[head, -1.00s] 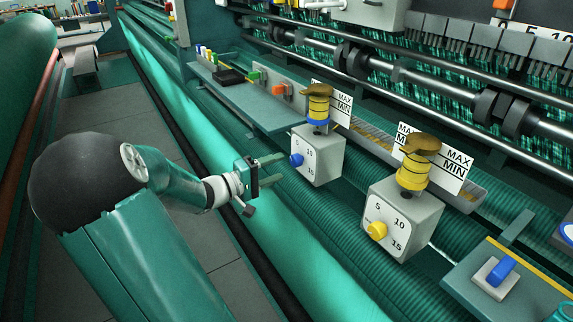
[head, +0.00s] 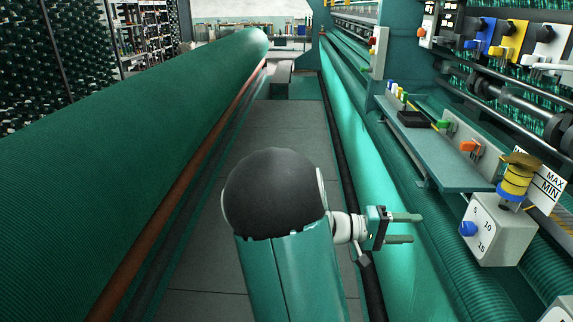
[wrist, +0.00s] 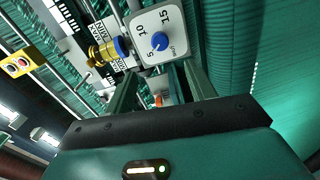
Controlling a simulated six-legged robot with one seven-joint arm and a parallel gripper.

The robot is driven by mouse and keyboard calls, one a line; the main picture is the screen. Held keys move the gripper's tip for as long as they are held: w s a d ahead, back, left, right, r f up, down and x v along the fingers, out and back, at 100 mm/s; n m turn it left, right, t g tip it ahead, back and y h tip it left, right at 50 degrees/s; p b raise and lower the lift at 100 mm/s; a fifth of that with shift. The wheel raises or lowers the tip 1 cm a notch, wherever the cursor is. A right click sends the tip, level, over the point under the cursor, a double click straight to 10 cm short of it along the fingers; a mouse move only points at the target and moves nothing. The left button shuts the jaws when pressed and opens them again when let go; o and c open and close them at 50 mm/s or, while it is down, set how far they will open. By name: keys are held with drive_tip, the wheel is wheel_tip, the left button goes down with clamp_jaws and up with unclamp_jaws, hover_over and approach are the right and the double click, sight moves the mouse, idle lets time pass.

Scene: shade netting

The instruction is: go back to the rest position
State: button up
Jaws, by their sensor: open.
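My gripper (head: 412,229) is open and empty in the head view, its two green fingers pointing right, over the bright green netting beside the machine. The fingers also show in the wrist view (wrist: 160,90), apart, with nothing held between them. A grey dial box (head: 500,230) with a blue knob and a yellow spool on top stands to the right of the fingertips, with a clear gap between. The same dial box (wrist: 160,35) shows beyond the fingers in the wrist view. My arm is folded close, its black joint in the middle of the head view.
A large green netting roll (head: 130,165) fills the left side. A grey floor aisle (head: 285,130) runs clear between it and the machine. A green shelf (head: 440,155) with small coloured clips and a black tray juts from the machine. Blue, yellow and white switches (head: 513,40) are at upper right.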

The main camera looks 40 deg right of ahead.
drive_tip(key=w+a+f+n+t+y, duration=0.1)
drive_tip(key=w+a+f+t+y, duration=0.2)
drive_tip(key=a, duration=0.6)
drive_tip(key=w+a+f+n+t+y, duration=0.15)
drive_tip(key=a+t+y, duration=0.3)
drive_tip(key=a, duration=0.45)
drive_tip(key=w+a+r+n+t+y, duration=0.1)
drive_tip(key=a+r+n+t+y, duration=0.2)
drive_tip(key=a, duration=0.9)
drive_tip(key=w+a+r+n+t+y, duration=0.1)
drive_tip(key=a+r+n+t+y, duration=0.2)
drive_tip(key=a, duration=0.9)
wheel_tip(320, 180, up, 3)
drive_tip(key=t, duration=0.4)
drive_tip(key=shift+w+a+n, duration=0.3)
drive_tip(key=shift+a+n, duration=0.05)
drive_tip(key=shift+a, duration=0.05)
